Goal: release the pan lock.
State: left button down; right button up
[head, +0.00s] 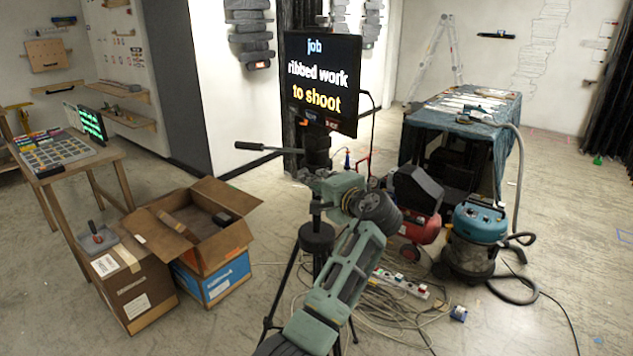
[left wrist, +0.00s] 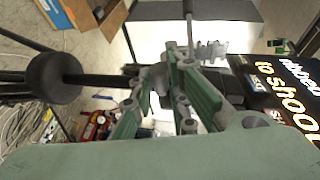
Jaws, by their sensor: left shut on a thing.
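A black tripod (head: 316,238) stands in the middle of the head view, with a long pan handle (head: 262,148) pointing left from its head. A screen with lit text (head: 322,85) stands above it; the screen also shows at the right of the left wrist view (left wrist: 290,90). My left gripper (head: 322,184) is at the tripod's head, below the pan handle. In the left wrist view its green fingers (left wrist: 175,98) are shut on a small part at the tripod head, which I take for the pan lock. The fingers hide that part. My right gripper is not in view.
A teal vacuum (head: 478,232), a red compressor (head: 415,222) and a covered table (head: 470,105) stand at the right. Loose cables (head: 395,315) lie around the tripod.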

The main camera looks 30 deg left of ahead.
pick_arm(q)
jog(key=c, duration=1.7)
grip_release()
jog(key=v, duration=1.2)
